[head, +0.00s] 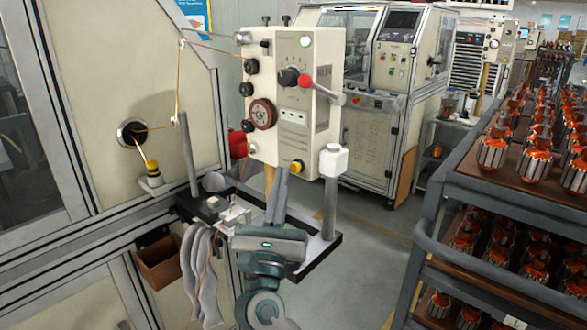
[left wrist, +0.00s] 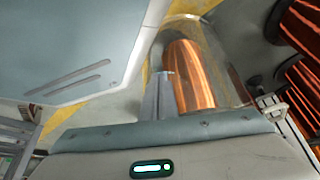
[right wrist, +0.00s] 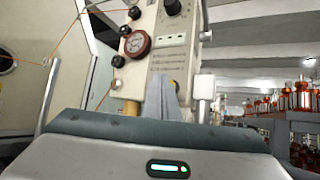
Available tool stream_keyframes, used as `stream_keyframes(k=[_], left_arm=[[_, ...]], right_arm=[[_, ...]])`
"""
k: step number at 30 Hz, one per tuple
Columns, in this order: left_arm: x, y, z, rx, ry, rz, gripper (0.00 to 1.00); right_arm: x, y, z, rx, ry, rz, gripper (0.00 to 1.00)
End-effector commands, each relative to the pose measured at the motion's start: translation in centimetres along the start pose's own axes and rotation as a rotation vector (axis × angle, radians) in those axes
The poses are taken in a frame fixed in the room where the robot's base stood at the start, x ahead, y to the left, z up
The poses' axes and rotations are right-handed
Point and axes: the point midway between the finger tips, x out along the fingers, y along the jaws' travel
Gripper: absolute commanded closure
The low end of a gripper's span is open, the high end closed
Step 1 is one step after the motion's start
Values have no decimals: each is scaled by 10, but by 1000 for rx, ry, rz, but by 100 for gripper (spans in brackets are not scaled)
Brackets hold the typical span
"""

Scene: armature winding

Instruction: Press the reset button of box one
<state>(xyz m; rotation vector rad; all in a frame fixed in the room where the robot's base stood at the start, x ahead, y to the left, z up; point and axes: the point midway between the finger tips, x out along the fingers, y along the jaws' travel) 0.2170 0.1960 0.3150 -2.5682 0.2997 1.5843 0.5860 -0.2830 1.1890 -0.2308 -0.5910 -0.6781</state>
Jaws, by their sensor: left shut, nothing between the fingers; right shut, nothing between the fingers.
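The cream control box (head: 262,100) stands on a post beside the machine, with dials, knobs, a lit green lamp (head: 306,41) and a red-tipped lever. A yellow button (head: 297,167) sits low on its front. My right gripper (head: 281,180) is shut and empty, pointing up just below the box, with its tips a little left of and below the button. In the right wrist view the fingers (right wrist: 163,90) cover much of the box's lower front and part of the button. My left gripper (left wrist: 158,88) is shut and empty beside a copper wire spool (left wrist: 188,75); it is not in the head view.
A taut copper wire (head: 178,85) runs from the machine panel to the box. A white-capped post (head: 331,190) stands right of my right gripper. A rack (head: 440,215) of copper-wound armatures fills the right side. Floor is open between box and rack.

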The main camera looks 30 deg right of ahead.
Motion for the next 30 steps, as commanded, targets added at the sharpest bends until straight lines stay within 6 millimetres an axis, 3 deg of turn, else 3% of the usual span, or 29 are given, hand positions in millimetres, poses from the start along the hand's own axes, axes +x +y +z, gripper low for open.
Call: stream_keyframes(k=[19, 30], left_arm=[[5, 0, 3, 0, 0, 0, 100], [6, 0, 3, 0, 0, 0, 100]], right_arm=[[-31, 23, 22, 2, 1, 0, 100], [-35, 25, 26, 0, 0, 0, 100]])
